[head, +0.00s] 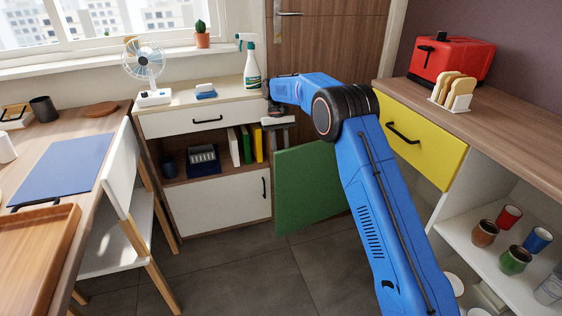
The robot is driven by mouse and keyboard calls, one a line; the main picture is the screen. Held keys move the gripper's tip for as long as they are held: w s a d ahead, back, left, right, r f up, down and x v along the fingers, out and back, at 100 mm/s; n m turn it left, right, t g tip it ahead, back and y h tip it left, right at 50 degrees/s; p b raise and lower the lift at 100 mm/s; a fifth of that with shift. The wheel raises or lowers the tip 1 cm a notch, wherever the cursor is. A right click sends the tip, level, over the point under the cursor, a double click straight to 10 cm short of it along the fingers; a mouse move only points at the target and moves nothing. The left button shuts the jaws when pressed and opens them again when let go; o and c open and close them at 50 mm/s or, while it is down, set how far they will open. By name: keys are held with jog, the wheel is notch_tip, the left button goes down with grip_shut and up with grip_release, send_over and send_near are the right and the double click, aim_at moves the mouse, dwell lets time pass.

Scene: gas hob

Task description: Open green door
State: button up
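The green door (306,190) is a flat panel in the middle of the head view. It stands out into the room to the left of the right-hand cabinet (500,205). My arm crosses in front of its right part, so its hinge side is hidden. No handle shows on the visible face. My gripper (279,142) points down at the door's upper left corner. Its two fingers look apart, with nothing visible between them. I cannot tell whether they touch the door.
The right cabinet has a yellow drawer (419,136) and open shelves with several cups. A red toaster (452,61) stands on top. A white cabinet (219,203) with a spray bottle (250,62) stands behind left. A chair (127,190) is at left. Grey floor (240,270) lies clear between.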

jog(key=shift+r, duration=0.9)
jog(key=shift+c, duration=0.4)
